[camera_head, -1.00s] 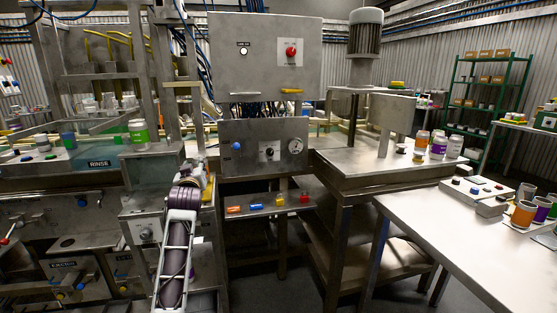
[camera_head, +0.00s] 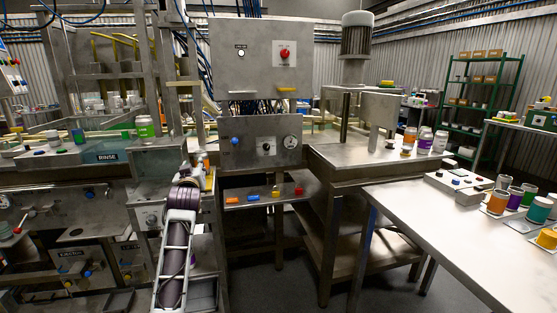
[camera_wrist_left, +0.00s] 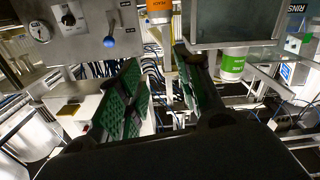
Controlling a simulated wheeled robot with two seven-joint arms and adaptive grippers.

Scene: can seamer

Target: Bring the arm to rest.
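My left arm (camera_head: 175,245) reaches up from the bottom of the head view, left of the middle. My left gripper (camera_head: 203,170) is small and partly hidden behind the wrist there, in front of the machine's left side. In the left wrist view its two green-padded fingers (camera_wrist_left: 160,90) stand wide apart with nothing between them. An orange-and-white can (camera_wrist_left: 158,14) shows past the fingertips, cut by the top edge, apart from the pads. A green-labelled can (camera_wrist_left: 232,63) is off to the right. My right gripper is in neither view.
The seamer's upper panel (camera_head: 262,60) with a red button and the gauge panel (camera_head: 260,143) stand close to the gripper. A small shelf (camera_head: 262,202) holds coloured pieces. The green-labelled can (camera_head: 145,127) stands left. The steel table (camera_head: 430,225) at right has cans and a switch box.

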